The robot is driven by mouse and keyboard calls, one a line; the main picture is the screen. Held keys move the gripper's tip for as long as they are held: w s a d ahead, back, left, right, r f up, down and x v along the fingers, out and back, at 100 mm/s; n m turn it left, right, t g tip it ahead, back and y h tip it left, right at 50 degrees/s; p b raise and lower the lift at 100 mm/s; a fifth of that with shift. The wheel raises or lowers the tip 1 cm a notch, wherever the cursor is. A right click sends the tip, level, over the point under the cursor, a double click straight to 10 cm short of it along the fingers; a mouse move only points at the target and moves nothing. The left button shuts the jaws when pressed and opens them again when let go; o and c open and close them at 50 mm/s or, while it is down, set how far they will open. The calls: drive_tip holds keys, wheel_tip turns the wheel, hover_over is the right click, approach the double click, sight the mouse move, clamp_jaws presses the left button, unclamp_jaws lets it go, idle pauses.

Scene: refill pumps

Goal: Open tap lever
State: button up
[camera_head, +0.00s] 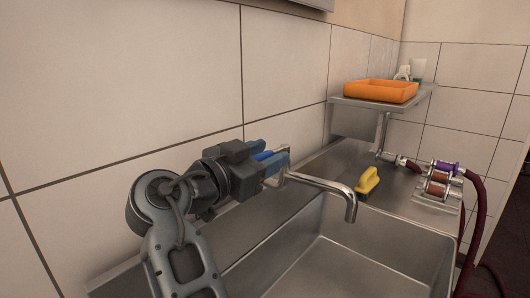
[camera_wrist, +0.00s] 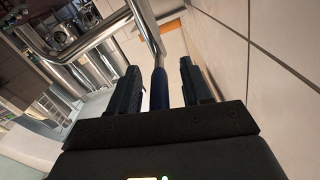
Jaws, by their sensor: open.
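The tap's steel spout (camera_head: 325,184) reaches out over the sink basin from its rear edge. Its lever (camera_wrist: 159,90) has a blue grip on a metal rod and lies between my two fingers in the wrist view. My gripper (camera_head: 271,157) is at the tap near the wall, with its jaws open around the blue grip. In the wrist view the fingers (camera_wrist: 158,74) stand on either side of the lever, with gaps visible. In the head view the fingers hide most of the lever and the tap base.
A steel sink basin (camera_head: 335,268) lies below the spout. A yellow brush (camera_head: 368,182) stands on the rim to the right. Farther right are hose fittings (camera_head: 440,178) with dark red hoses. An orange tray (camera_head: 380,92) sits on a wall shelf. The tiled wall (camera_head: 120,90) is close behind my gripper.

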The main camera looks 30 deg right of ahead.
drive_tip(key=shift+c, duration=0.3)
clamp_jaws()
idle(0.4)
